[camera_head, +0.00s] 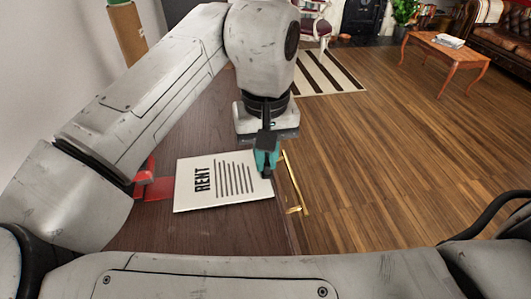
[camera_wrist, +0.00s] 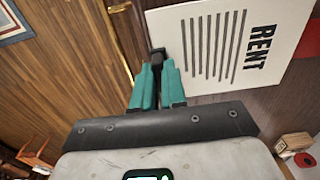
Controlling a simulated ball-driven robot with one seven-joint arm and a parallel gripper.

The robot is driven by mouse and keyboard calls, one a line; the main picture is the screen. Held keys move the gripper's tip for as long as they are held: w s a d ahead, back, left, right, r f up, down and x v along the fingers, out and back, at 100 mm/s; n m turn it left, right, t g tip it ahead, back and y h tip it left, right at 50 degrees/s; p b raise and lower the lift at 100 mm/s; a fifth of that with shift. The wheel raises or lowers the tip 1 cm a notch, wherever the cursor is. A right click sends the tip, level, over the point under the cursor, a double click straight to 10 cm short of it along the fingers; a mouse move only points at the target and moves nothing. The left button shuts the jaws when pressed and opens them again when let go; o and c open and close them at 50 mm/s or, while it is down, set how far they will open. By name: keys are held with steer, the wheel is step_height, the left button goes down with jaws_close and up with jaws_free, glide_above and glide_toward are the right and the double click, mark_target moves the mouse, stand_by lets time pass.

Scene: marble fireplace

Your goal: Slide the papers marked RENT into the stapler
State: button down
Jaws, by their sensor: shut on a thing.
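The papers marked RENT (camera_head: 225,197) lie flat or nearly flat over the dark wooden desktop, with the word near their left edge; they also show in the wrist view (camera_wrist: 228,76). My gripper (camera_head: 267,170) has teal fingers and is shut on the papers' right edge. In the wrist view my gripper (camera_wrist: 158,58) pinches that same edge. The red stapler (camera_head: 147,172) is just left of the papers, partly hidden by my arm. A red part of it shows close beside the papers' left edge. I cannot tell whether papers and stapler touch.
The desktop (camera_head: 150,228) is bare in front of the papers. A gold bar handle (camera_head: 293,184) runs along its right side, near my gripper. Beyond is open wooden floor (camera_head: 400,160), with a striped rug (camera_head: 328,75) and a coffee table (camera_head: 447,51) farther back.

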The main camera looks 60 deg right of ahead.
mark_target(237, 174)
steer(key=shift+w+a+p, duration=0.75)
steer(key=shift+w+a, duration=1.15)
stand_by(1.4)
steer(key=shift+f, duration=0.2)
stand_by(0.6)
steer(key=c, duration=1.1)
jaws_free()
steer(key=shift+r, duration=0.1)
step_height(237, 174, up, 8)
steer(key=p, duration=0.7)
steer(key=shift+p, duration=0.4)
steer(key=shift+s, duration=0.1)
